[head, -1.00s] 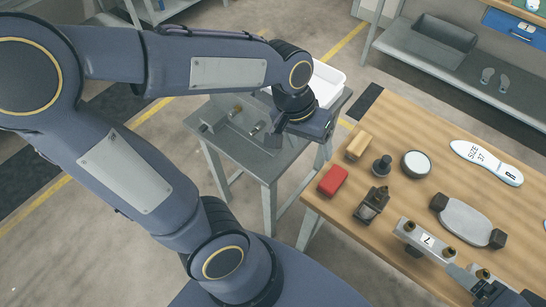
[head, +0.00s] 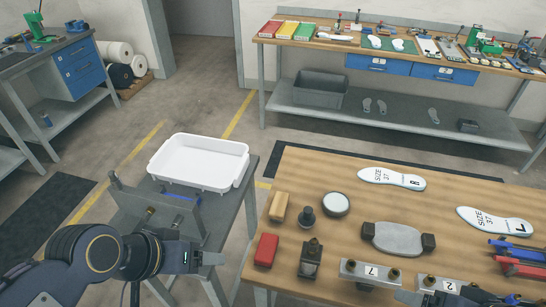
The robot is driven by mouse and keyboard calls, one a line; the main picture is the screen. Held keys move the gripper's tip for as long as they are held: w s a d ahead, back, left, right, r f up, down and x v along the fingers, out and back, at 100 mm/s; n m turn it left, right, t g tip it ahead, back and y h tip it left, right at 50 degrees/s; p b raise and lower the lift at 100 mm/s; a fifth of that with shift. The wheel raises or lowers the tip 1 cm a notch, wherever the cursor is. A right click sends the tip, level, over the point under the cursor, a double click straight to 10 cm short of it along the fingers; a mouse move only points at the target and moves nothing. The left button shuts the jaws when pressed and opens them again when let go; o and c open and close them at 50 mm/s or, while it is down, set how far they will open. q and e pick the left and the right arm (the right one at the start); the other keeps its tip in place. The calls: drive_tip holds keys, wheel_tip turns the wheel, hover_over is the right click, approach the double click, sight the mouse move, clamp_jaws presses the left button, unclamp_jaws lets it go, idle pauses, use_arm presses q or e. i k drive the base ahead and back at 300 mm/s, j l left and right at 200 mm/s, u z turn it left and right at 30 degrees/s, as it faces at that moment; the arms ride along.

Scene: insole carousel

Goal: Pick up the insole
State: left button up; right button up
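Two white insole shapes lie flat on the wooden table: one marked SIZE 37 R (head: 392,179) and one marked SIZE 37 L (head: 493,221). More insole shapes lie on a green mat (head: 391,45) on the back bench, and grey ones (head: 374,105) on its lower shelf. My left gripper (head: 208,258) is at the lower left, over the small grey stand (head: 246,215) and well away from the insoles; its finger opening does not show clearly.
A white tray (head: 198,163) stands at the back of the grey stand, behind a metal fixture. A red block (head: 266,250), wooden block (head: 279,207), round pad (head: 336,204) and grey plate (head: 394,239) occupy the wooden table's left and middle. Red and blue clamps (head: 520,258) lie right.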

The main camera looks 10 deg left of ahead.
sight(483, 221)
drive_tip(key=z, duration=1.4)
drive_tip(key=u, duration=0.85)
drive_tip(key=l+u, duration=0.45)
drive_tip(key=k+l+u, duration=0.1)
drive_tip(key=l+u, duration=0.3)
drive_tip(key=k+l+u, duration=0.15)
drive_tip(key=l+u, duration=0.3)
drive_tip(key=l, duration=0.4)
drive_tip(key=k+l+u, duration=0.1)
drive_tip(key=l, duration=0.35)
drive_tip(key=k+l+u, duration=0.1)
drive_tip(key=l, duration=0.3)
drive_tip(key=k+l, duration=0.1)
drive_tip(key=l, duration=0.3)
